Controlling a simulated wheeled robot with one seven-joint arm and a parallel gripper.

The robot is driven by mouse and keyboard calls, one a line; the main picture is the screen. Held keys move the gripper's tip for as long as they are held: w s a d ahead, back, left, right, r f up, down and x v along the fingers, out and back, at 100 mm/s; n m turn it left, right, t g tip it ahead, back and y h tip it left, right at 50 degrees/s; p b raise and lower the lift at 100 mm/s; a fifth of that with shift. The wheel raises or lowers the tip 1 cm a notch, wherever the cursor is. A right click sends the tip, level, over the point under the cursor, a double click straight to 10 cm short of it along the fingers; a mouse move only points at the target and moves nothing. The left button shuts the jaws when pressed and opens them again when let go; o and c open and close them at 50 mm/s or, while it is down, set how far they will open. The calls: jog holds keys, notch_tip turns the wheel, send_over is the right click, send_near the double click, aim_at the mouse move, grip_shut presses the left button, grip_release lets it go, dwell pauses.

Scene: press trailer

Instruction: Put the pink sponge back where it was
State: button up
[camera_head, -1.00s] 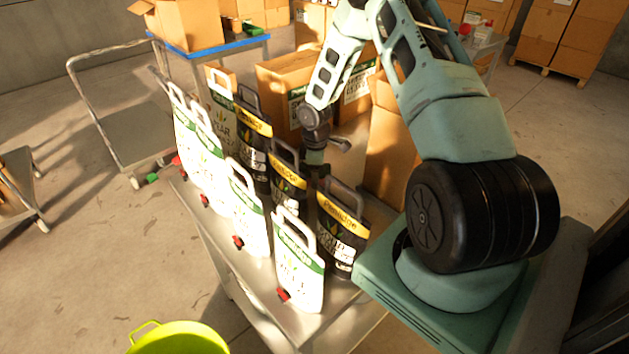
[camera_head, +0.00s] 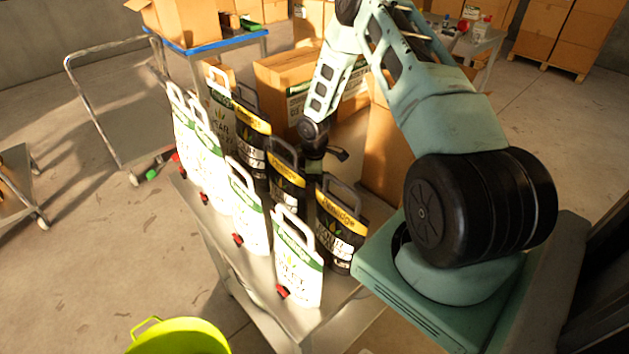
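I cannot see a pink sponge in the head view. My arm reaches over the table among the pouches and boxes. My gripper (camera_head: 318,166) points down behind the black pouches, in front of the cardboard boxes. Its fingers are mostly hidden by the black pouches, so I cannot tell whether it is open or shut, or whether it holds anything.
White pouches (camera_head: 246,213) and black pouches (camera_head: 341,228) with handles crowd the metal table (camera_head: 262,288). Cardboard boxes (camera_head: 388,150) stand behind them. A lime-green tub (camera_head: 180,339) is at the bottom edge. A trolley (camera_head: 120,130) stands left; open floor lies between.

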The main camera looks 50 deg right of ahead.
jog(key=shift+r, duration=0.1)
notch_tip(320, 180, up, 12)
jog(key=b, duration=0.2)
jog(key=shift+b, duration=0.3)
jog(key=shift+r, duration=0.15)
dwell(0.3)
